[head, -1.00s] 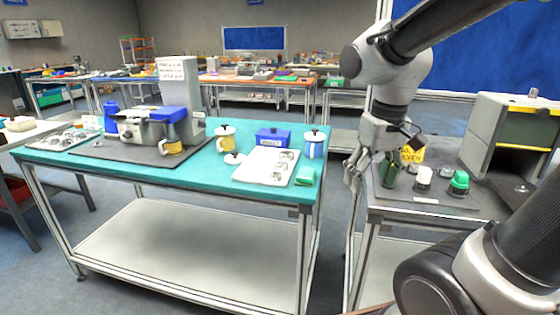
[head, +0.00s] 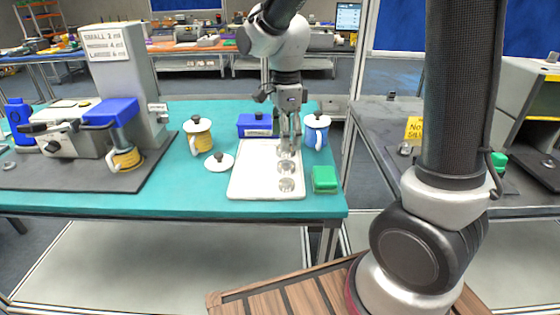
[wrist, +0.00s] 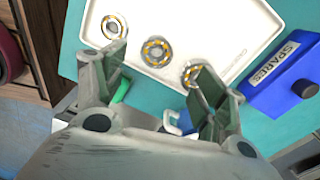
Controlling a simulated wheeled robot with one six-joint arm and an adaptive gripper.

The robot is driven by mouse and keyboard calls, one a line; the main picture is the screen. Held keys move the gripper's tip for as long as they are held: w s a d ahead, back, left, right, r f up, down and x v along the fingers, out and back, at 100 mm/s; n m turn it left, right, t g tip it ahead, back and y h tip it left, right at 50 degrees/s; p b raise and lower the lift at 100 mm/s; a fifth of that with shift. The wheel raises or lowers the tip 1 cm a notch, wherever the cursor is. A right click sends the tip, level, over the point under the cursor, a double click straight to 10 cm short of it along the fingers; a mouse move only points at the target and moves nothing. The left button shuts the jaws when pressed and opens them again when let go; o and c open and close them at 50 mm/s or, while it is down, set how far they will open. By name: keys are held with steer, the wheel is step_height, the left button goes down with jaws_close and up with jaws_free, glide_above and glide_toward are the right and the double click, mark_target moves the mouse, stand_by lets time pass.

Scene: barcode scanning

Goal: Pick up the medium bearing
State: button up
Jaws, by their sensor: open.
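Three round metal bearings with yellowish balls lie in a row on a white tray (head: 242,188), which also shows in the wrist view (wrist: 235,15). In the wrist view they are the left bearing (wrist: 113,26), the middle bearing (wrist: 156,51) and the right bearing (wrist: 187,72), partly hidden by a finger. Their sizes look close, so I cannot tell for sure which is the medium one. In the head view, the near bearing (head: 287,185) and middle bearing (head: 286,168) show. My gripper (head: 290,148) is open and empty above the tray's far part; it also shows in the wrist view (wrist: 160,72).
A blue SPARES box (head: 254,125) stands behind the tray, and a blue-white mug (head: 316,132) right of my gripper. A green block (head: 324,179) lies by the tray's right edge. A lid (head: 219,162) and a yellow mug (head: 198,136) are left.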

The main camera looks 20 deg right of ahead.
mark_target(286, 160)
steer(key=f+m, duration=0.1)
steer(key=f, duration=0.1)
steer(key=f+m, duration=0.1)
steer(key=f, duration=0.4)
steer(key=shift+s+f+m, duration=0.3)
steer(key=shift+f+m, duration=0.1)
steer(key=c, duration=1.2)
